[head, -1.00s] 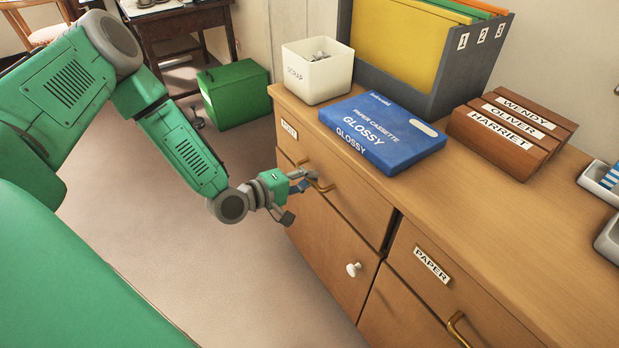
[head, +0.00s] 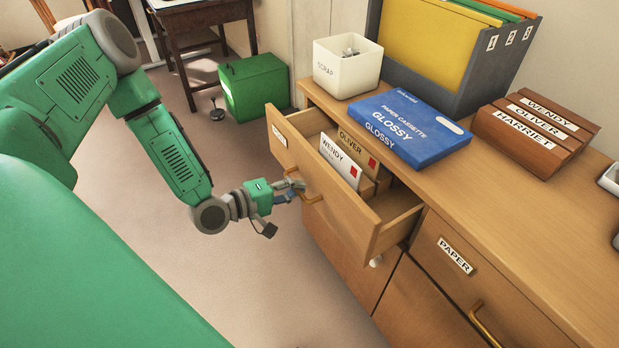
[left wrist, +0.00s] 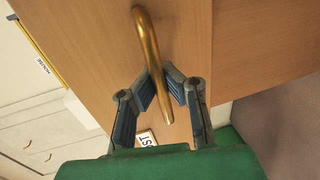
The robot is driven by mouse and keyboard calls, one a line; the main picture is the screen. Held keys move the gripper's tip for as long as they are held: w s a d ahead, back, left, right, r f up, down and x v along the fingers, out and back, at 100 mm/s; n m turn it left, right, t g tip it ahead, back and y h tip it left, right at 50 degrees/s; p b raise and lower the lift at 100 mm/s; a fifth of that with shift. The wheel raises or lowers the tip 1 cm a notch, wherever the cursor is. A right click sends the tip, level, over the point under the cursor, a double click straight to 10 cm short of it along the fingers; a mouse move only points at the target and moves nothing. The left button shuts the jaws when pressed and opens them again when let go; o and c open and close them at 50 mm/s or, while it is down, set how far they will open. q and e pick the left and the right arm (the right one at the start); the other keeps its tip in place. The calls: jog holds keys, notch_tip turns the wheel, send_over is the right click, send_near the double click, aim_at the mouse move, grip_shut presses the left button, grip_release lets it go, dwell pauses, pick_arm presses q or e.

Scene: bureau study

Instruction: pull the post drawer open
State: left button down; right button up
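The post drawer (head: 330,205) stands pulled out from the cabinet at its left end. Envelopes stand inside; the front one reads WENDY (head: 340,162) and one behind reads OLIVER (head: 352,150). My left gripper (head: 294,187) is at the drawer's brass handle (head: 314,199). In the left wrist view the fingers (left wrist: 160,92) are closed in on both sides of the brass handle (left wrist: 148,45). My right gripper is in neither current view.
On the cabinet top (head: 500,225) are a white SCRAP bin (head: 345,75), a blue GLOSSY paper cassette (head: 410,130), a grey file holder (head: 460,80) and brown named blocks (head: 535,135). The PAPER drawer (head: 470,285) beside is shut. A green box (head: 255,88) stands on the floor.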

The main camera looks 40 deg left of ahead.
pick_arm(q)
jog(key=f+p+v, duration=0.2)
jog(key=f+v, duration=0.1)
jog(key=v, duration=1.5)
jog(key=shift+s+f+p, duration=0.35)
jog(key=shift+f, duration=0.2)
jog(key=c, duration=1.6)
grip_release()
jog(key=shift+a, duration=0.1)
jog(key=shift+w, duration=0.1)
jog(key=shift+r, duration=0.1)
jog(key=v, duration=1.2)
